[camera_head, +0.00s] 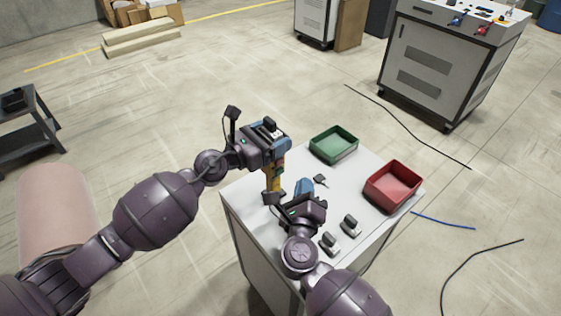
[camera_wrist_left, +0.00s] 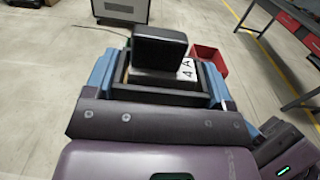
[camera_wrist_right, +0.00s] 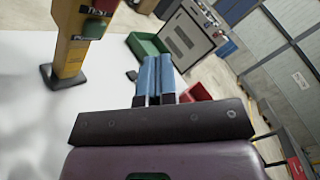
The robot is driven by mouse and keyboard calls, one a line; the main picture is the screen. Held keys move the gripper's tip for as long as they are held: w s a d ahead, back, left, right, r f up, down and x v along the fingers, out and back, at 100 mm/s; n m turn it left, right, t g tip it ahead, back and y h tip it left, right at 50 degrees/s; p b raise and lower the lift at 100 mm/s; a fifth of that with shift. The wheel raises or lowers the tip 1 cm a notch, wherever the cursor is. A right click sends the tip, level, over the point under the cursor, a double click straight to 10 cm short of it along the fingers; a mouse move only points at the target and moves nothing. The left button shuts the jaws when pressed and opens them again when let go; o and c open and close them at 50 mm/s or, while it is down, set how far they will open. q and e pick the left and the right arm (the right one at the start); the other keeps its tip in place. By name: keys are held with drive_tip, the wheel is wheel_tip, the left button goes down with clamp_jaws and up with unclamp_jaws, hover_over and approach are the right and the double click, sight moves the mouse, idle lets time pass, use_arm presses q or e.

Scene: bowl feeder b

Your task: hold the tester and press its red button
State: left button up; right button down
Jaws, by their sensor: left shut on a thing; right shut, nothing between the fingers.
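The tester (camera_head: 274,176) is a yellow upright body with a dark foot. My left gripper (camera_head: 275,143) is shut on its upper part. In the left wrist view, a black block and a white "4 A" label (camera_wrist_left: 187,69) show between the blue fingers (camera_wrist_left: 160,88). In the right wrist view, the tester (camera_wrist_right: 72,45) is at upper left, with a green button (camera_wrist_right: 94,28) and part of a red button (camera_wrist_right: 105,5) at the top edge. My right gripper (camera_wrist_right: 155,78) is shut and empty, beside the tester and apart from it. I cannot tell whether the foot touches the table.
A green tray (camera_head: 334,155) and a red tray (camera_head: 414,188) stand on the white table (camera_head: 241,205). Small dark-and-grey parts (camera_head: 330,244) (camera_head: 350,226) lie near my right gripper, and a small dark piece (camera_head: 320,181) lies behind it. Cables lie on the floor.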

drive_tip(key=shift+w+a, duration=0.75)
drive_tip(key=shift+w, duration=0.25)
drive_tip(key=shift+w+a, duration=0.7)
drive_tip(key=shift+w, duration=0.3)
idle(0.7)
drive_tip(key=shift+w+a, duration=0.25)
drive_tip(key=shift+w, duration=0.05)
drive_tip(key=shift+w+a, duration=0.25)
drive_tip(key=shift+w, duration=0.15)
idle(0.9)
drive_tip(key=shift+s+d, duration=0.1)
drive_tip(key=shift+s, duration=0.05)
idle(0.3)
drive_tip(key=shift+s+d, duration=0.4)
drive_tip(key=shift+s, duration=0.2)
drive_tip(key=shift+s+d, duration=0.75)
drive_tip(key=shift+s, duration=0.25)
drive_tip(key=shift+s+d, duration=0.7)
drive_tip(key=shift+s, duration=0.3)
